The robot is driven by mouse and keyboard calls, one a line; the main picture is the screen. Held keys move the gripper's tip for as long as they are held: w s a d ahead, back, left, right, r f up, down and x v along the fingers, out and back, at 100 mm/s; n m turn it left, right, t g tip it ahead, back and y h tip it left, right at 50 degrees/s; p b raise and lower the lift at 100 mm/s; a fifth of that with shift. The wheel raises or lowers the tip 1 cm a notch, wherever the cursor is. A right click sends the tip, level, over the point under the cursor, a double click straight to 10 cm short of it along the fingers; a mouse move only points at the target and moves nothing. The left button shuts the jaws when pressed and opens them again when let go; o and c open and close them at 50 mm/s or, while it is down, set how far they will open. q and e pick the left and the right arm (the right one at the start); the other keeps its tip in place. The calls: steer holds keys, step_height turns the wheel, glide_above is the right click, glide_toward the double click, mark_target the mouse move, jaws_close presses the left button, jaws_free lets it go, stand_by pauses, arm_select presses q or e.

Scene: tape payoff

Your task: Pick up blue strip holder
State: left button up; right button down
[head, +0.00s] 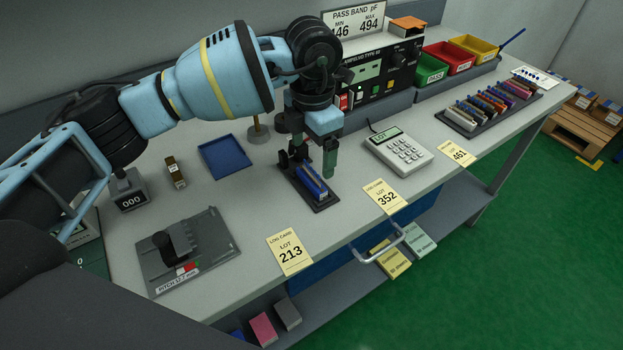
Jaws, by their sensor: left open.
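The blue strip holder (311,182) is a narrow blue piece on a small black tray (325,204) near the middle of the bench. My left gripper (309,168) comes down from above, over the far part of the holder. Its fingers are apart and appear to be on either side of the holder's far end. The far end is partly hidden by the gripper, and I cannot tell whether the fingers touch it. My right gripper is not in view.
A calculator-like keypad (398,149) and yellow lot cards lie to the right. A blue tray (224,156) and a grey pitch fixture (186,250) lie to the left. A tester (378,77) stands behind. A rack of coloured strips (490,104) is at far right.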

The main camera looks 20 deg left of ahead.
mark_target(312, 168)
arm_select(q)
steer(key=shift+a+f, duration=0.1)
steer(key=shift+f, duration=2.6)
steer(key=c, duration=1.1)
steer(key=shift+w+r, duration=0.1)
steer(key=shift+r, duration=0.4)
steer(key=r, duration=0.2)
steer(key=shift+s+r, duration=0.35)
steer(key=shift+s, duration=0.05)
steer(key=s+d, duration=0.1)
steer(key=s, duration=0.4)
steer(key=s+d+r, duration=0.1)
steer(key=s, duration=0.9)
steer(key=shift+d+r, duration=0.2)
steer(key=shift+d, duration=0.2)
